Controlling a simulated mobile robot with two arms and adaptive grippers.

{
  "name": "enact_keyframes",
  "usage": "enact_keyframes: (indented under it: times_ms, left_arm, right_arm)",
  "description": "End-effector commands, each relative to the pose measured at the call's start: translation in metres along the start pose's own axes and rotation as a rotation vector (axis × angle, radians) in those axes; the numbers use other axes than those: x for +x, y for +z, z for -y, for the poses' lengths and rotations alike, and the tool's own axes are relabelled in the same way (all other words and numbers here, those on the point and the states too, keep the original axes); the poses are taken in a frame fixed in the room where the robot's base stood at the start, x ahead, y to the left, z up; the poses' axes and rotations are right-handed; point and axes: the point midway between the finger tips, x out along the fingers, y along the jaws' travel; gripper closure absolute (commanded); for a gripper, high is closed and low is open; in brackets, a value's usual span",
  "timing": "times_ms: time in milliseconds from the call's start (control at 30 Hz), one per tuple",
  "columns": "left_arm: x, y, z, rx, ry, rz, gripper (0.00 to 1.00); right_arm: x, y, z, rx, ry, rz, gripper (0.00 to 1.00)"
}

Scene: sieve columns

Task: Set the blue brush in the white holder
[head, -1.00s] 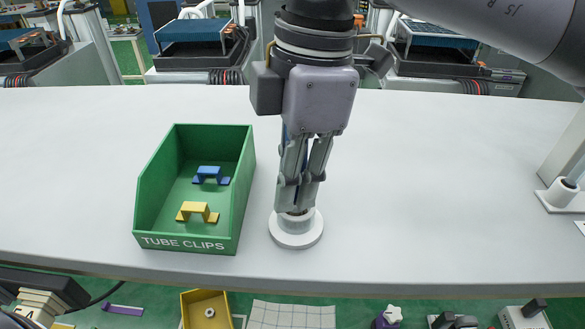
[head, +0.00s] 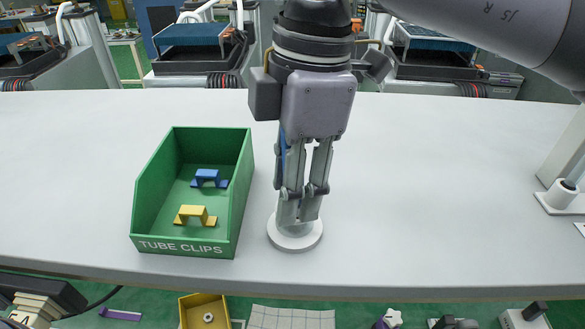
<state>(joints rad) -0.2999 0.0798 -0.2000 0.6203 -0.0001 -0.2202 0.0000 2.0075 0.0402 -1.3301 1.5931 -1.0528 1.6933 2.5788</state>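The white holder (head: 294,242) is a round base standing on the table near its front edge; its upper middle is hidden by my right fingers. My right gripper (head: 298,218) points down right over it, with the fingertips at or just above its top. The blue brush (head: 281,158) shows only as a narrow, nearly upright blue strip beside and behind my left-hand finger. Its lower end is hidden, so I cannot tell whether it sits in the holder. The fingertips look close together, but whether they grip the brush is hidden. My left gripper is not in view.
A green bin (head: 188,247) marked TUBE CLIPS stands just left of the holder, with a blue clip (head: 208,177) and a yellow clip (head: 195,213) inside. A white fixture (head: 563,194) stands at the far right. The table (head: 430,200) between is clear.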

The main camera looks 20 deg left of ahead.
Motion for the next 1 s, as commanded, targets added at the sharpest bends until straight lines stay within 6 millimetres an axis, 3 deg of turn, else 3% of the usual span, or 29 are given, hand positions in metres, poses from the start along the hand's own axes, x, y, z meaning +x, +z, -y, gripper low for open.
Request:
enact_keyframes:
  times_ms: [167,600,800,1000]
  left_arm:
    - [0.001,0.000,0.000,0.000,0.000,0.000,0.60]
    - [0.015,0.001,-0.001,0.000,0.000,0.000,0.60]
    - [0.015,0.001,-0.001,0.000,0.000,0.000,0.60]
    - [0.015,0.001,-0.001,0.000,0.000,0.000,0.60]
  right_arm:
    - [-0.013,0.000,-0.001,0.002,0.004,0.001,0.64]
    - [-0.102,-0.001,0.000,0.002,0.002,0.000,0.64]
    - [-0.120,-0.001,0.000,0.001,0.001,0.000,0.64]
    - [-0.123,0.000,0.000,-0.001,0.000,0.000,0.64]
